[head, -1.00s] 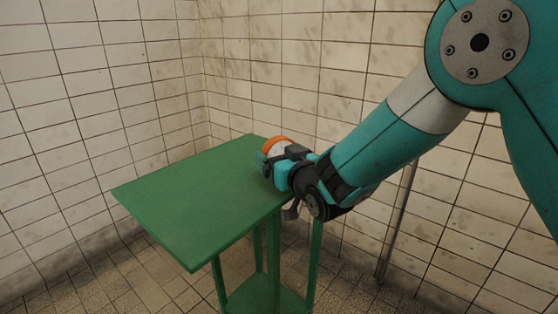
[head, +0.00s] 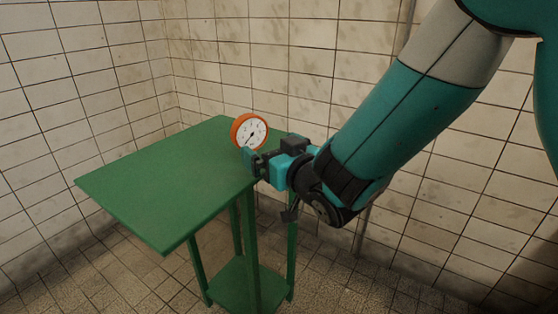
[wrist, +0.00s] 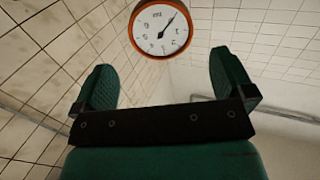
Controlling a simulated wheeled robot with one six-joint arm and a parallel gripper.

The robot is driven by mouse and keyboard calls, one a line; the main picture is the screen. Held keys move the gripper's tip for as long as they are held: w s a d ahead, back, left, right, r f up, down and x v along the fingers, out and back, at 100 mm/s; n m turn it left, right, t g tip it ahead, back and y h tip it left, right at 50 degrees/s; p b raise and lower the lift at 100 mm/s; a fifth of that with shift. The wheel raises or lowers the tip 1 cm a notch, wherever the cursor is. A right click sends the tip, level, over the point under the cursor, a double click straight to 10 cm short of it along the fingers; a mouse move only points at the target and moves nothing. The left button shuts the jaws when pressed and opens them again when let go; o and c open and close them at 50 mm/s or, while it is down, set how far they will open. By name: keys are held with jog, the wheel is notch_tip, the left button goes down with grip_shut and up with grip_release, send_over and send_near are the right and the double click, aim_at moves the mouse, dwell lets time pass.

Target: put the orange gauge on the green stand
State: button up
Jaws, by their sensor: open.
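The orange gauge (head: 250,132) has a white dial and stands upright on the top of the green stand (head: 150,190), near its far right corner. The dial faces my arm side. My gripper (head: 251,160) is open at the right edge of the stand top, just in front of the gauge. In the wrist view, the gauge (wrist: 160,29) shows beyond the two spread fingers (wrist: 163,82), with a gap between them and it. Nothing is between the fingers. The gauge's lower part is partly hidden by the gripper in the head view.
White tiled walls (head: 290,60) meet in a corner behind the stand. A vertical pipe (head: 405,20) runs on the right wall behind my arm. The rest of the stand top is bare, and a lower green shelf (head: 235,285) sits beneath it.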

jog(key=b+v, duration=0.1)
jog(key=v, duration=0.2)
jog(key=shift+d, duration=0.1)
jog(key=s+d+f+m+g+h, duration=0.2)
jog(key=s+d+m+g+h, duration=0.15)
jog(key=s+d+g, duration=0.3)
jog(key=s+d+n+g, duration=0.1)
jog(key=s+g, duration=0.3)
jog(key=s, duration=0.5)
jog(key=s+d+n+g+h, duration=0.1)
jog(key=s+d+n+g, duration=0.1)
jog(key=s+g, duration=0.3)
jog(key=s+r+n, duration=0.1)
jog(key=s, duration=0.3)
jog(key=shift+s+d, duration=0.25)
jog(key=shift+d, duration=0.05)
jog(key=shift+n, duration=0.25)
